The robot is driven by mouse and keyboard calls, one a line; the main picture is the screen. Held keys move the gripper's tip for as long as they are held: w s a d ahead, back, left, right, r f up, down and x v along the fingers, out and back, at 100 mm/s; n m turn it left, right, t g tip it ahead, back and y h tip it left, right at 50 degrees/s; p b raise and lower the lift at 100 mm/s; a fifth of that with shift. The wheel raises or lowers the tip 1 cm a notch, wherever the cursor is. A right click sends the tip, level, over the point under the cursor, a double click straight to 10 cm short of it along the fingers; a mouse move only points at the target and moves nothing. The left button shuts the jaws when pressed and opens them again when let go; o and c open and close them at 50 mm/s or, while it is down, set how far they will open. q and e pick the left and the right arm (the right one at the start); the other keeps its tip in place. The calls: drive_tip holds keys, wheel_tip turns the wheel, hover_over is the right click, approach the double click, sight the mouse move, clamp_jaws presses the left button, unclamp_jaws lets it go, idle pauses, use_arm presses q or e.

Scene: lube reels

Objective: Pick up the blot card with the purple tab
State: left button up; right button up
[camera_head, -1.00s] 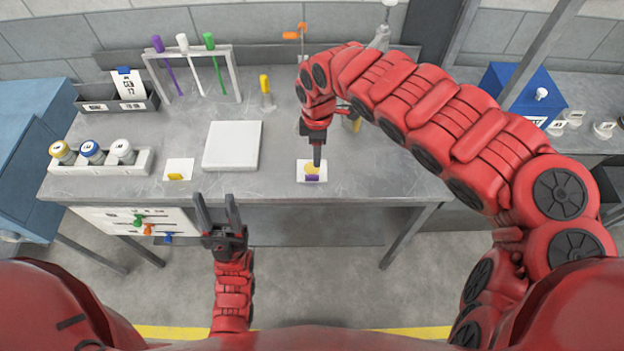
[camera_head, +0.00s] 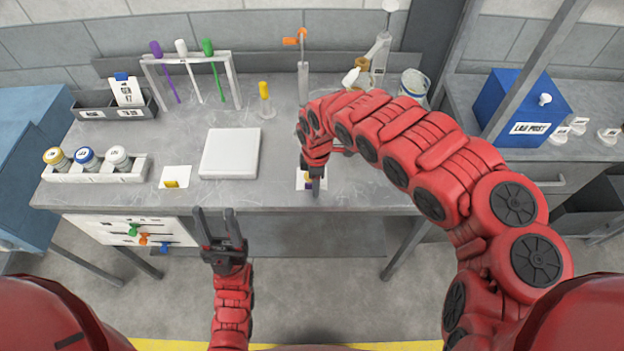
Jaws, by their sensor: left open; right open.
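The blot card with the purple tab (camera_head: 306,184) lies flat near the front edge of the bench, partly hidden by my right gripper. My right gripper (camera_head: 316,194) points down over the card's right part, at the bench's front edge. Its jaws are open, and I cannot tell whether they touch the card. Another white card with a yellow tab (camera_head: 176,176) lies further left on the bench. My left gripper (camera_head: 217,212) is open and empty, in front of the bench and away from both cards.
A white square plate (camera_head: 230,153) lies between the cards. A rack of capped jars (camera_head: 95,170) stands at the left, with a stand of coloured sticks (camera_head: 190,82) behind. A yellow-capped holder (camera_head: 265,98) and a blue box (camera_head: 519,105) stand further back.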

drive_tip(key=shift+c, duration=0.2)
clamp_jaws()
drive_tip(key=shift+a+r, duration=0.1)
drive_tip(key=shift+r, duration=0.1)
